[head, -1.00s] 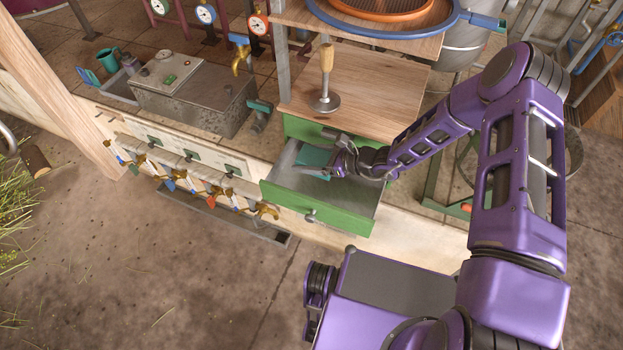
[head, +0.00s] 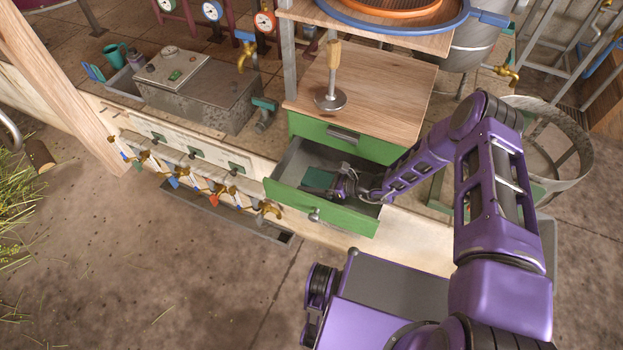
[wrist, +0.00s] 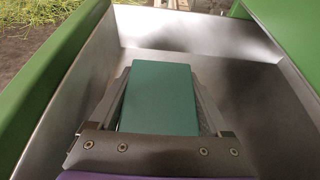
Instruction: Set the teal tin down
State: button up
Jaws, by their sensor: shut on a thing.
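The teal tin (wrist: 160,98) is a flat-topped box held between the two fingers of my gripper (wrist: 163,105) in the wrist view. My gripper is shut on it, with a finger along each side. In the head view the tin (head: 317,178) and my gripper (head: 330,190) are inside the open drawer (head: 310,208), which has a green front and grey metal walls. The tin's underside is hidden, so I cannot tell whether it touches the drawer floor.
The green cabinet (head: 385,148) with a wooden top stands right behind the drawer. A tamper with a wooden handle (head: 333,58) stands on that top. The drawer's metal walls surround my gripper closely. In the wrist view the drawer floor beyond the tin looks bare.

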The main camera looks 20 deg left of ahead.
jog(key=shift+f, duration=0.15)
jog(key=o, duration=1.5)
jog(key=shift+o, duration=0.2)
jog(key=shift+r, duration=0.25)
jog(key=v, duration=1.2)
jog(key=shift+f+p, duration=0.15)
jog(key=shift+p, duration=0.2)
